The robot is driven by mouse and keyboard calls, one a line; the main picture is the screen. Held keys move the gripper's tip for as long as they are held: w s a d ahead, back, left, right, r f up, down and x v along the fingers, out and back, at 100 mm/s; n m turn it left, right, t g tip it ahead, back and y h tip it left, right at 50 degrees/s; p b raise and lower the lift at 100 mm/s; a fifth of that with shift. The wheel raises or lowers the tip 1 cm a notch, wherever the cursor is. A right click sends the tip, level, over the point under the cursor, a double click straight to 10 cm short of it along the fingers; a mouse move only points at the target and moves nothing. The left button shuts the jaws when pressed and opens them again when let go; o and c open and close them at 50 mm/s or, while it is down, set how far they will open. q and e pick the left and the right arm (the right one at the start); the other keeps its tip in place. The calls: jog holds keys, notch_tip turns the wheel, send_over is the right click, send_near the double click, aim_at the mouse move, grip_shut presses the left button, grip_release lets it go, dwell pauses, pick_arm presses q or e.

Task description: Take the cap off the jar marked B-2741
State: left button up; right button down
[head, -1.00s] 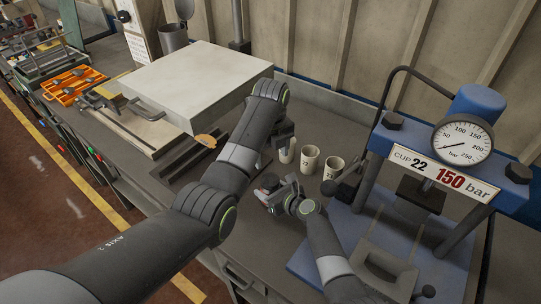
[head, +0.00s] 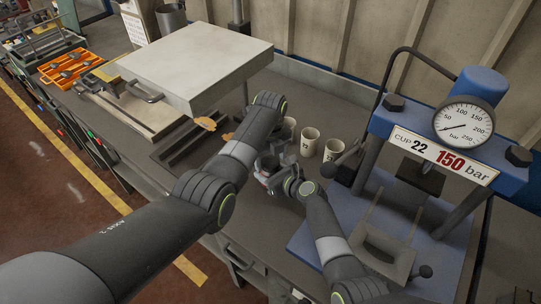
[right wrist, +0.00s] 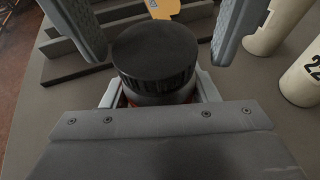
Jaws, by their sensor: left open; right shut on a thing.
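A jar with a black ribbed cap (right wrist: 155,52) stands in the right wrist view; only a sliver of reddish body shows below the cap. My right gripper (right wrist: 157,98) is shut on the jar beneath the cap. My left gripper (right wrist: 158,42) is open, with one grey finger on each side of the cap and a visible gap to it. In the head view my left gripper (head: 279,153) comes down over my right gripper (head: 268,176), and together they mostly hide the jar. No B-2741 marking can be read.
Pale numbered cups (head: 310,142) stand just behind the grippers. A blue press (head: 450,185) with a gauge and a "CUP 22 150 bar" sign stands at right. The bench's back middle is clear.

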pick_arm(q)
jog(key=c, duration=1)
jog(key=n, duration=0.5)
jog(key=shift+n, duration=0.3)
jog(key=n, duration=0.4)
jog(key=shift+n, duration=0.3)
jog(key=o, duration=1.1)
